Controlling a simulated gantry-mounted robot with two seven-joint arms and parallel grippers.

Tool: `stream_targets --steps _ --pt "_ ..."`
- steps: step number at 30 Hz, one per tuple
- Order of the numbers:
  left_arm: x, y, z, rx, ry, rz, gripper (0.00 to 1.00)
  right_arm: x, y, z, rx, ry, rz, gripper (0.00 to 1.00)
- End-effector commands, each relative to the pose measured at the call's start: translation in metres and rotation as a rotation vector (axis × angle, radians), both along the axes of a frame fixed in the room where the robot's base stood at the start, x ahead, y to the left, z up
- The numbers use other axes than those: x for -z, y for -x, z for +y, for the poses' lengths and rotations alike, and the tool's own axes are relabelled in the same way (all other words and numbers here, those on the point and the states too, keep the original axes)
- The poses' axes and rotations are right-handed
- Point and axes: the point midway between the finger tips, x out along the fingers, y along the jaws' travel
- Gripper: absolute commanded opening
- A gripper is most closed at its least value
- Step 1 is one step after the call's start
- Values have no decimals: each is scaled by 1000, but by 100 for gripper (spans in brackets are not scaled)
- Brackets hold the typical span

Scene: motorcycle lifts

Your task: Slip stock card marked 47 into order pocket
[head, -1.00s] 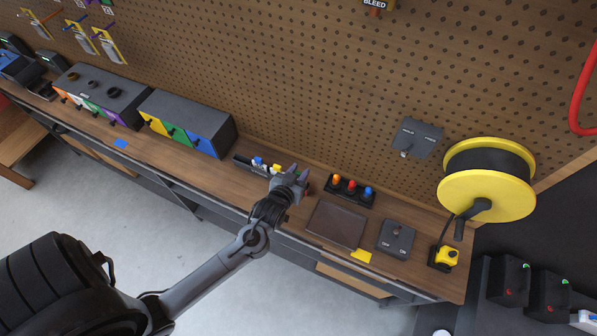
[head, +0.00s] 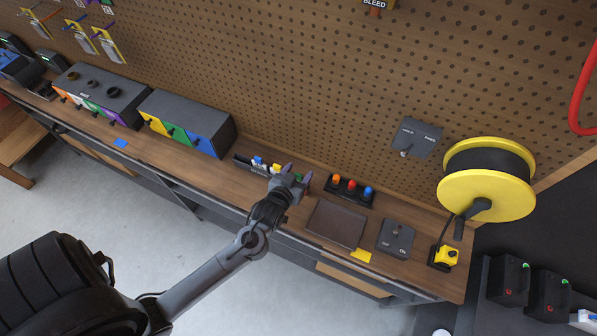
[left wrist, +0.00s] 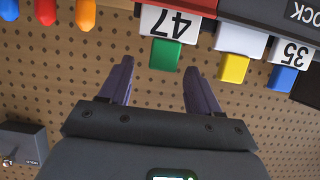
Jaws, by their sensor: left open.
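The stock card marked 47 (left wrist: 168,23) is white with a green tab (left wrist: 165,55). It stands in the dark stock rack (left wrist: 265,12), upside down in the left wrist view. In the head view the rack (head: 243,160) is partly hidden by my arm. My left gripper (left wrist: 160,78) is open and empty, its two purple fingers on either side of the green tab in the picture; I cannot tell whether they touch it. In the head view the left gripper (head: 298,174) is at the rack's right end. My right gripper is out of view. No order pocket is clearly identifiable.
A white card marked 35 (left wrist: 292,52) with a blue tab stands beside a yellow-tabbed card. Right of the gripper are a holder with orange, red and blue knobs (head: 351,190), a flat brown pad (head: 335,224) and a switch box (head: 396,238). The pegboard (head: 300,90) rises behind.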

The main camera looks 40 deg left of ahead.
Motion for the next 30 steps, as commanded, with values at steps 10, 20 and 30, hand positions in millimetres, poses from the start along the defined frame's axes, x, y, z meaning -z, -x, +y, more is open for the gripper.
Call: stream_targets --steps 10,20,30 --pt "-20 49 -15 -1 3 1 63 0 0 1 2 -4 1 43" --pt "-36 85 -26 -1 2 1 63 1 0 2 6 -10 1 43" --pt "-39 90 -27 -1 1 0 63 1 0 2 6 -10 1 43"
